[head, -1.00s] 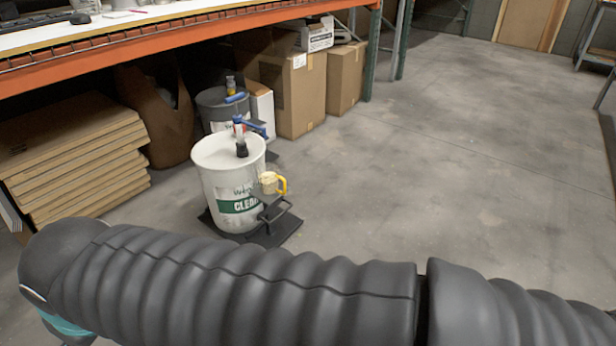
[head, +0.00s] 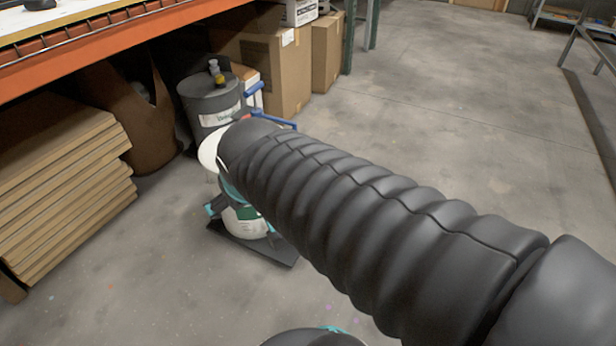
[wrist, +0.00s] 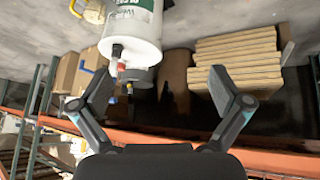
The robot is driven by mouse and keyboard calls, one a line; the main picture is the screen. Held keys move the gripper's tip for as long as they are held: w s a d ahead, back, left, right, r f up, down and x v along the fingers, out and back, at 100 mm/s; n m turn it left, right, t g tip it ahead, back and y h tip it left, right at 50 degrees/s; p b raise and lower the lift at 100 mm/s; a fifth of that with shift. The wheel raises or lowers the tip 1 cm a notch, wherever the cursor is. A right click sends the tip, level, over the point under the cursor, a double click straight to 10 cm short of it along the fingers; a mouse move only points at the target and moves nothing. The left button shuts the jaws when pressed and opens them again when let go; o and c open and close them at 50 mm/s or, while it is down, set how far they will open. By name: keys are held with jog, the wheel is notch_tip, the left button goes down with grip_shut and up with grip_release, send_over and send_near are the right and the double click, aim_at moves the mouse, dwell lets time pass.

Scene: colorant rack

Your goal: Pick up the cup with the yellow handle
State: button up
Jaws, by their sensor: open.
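The cup with the yellow handle (wrist: 92,11) shows at the top left edge of the wrist view, partly cut off, beside the white bucket (wrist: 130,40). The yellow handle (wrist: 76,9) is on its left side there. In the head view my arm hides the cup and most of the white bucket (head: 208,150). My gripper (wrist: 165,88) is open and empty in the wrist view. Its two fingers stand wide apart, and the cup is outside the gap between them, up and to the left.
Stacked cardboard sheets (head: 65,190) lie at the left, and cardboard boxes (head: 275,75) stand under the orange shelf beam (head: 120,35). The concrete floor at right is open.

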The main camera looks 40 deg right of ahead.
jog(key=w+d+f+t+h+b, duration=0.1)
jog(key=w+d+f+t+h, duration=0.15)
jog(key=w+d, duration=0.65)
jog(key=w+d+f+t+h+b, duration=0.15)
jog(key=w+d+f, duration=0.3)
jog(key=d, duration=0.85)
jog(key=d+f+t+y+b, duration=0.1)
jog(key=d+f+y, duration=0.2)
jog(key=d+f, duration=0.3)
jog(key=d+f+t+y+b, duration=0.15)
jog(key=d+f, duration=0.25)
jog(key=f, duration=0.5)
jog(key=shift+n+y, duration=0.4)
jog(key=shift+y, duration=0.15)
jog(key=shift+a+f+b+x, duration=0.15)
jog(key=shift+b+x, duration=0.25)
jog(key=shift+x, duration=1.75)
jog(key=shift+a+f+b+x, duration=0.15)
jog(key=shift+b+x, duration=0.2)
jog(key=shift+x, duration=1.75)
jog(key=shift+a+f+b+x, duration=0.15)
jog(key=shift+b+x, duration=0.25)
jog(key=shift+x, duration=1.75)
jog(key=shift+s+d, duration=0.1)
jog(key=shift+s, duration=0.15)
jog(key=c, duration=1.2)
jog(key=shift+o, duration=0.2)
jog(key=shift+r, duration=0.2)
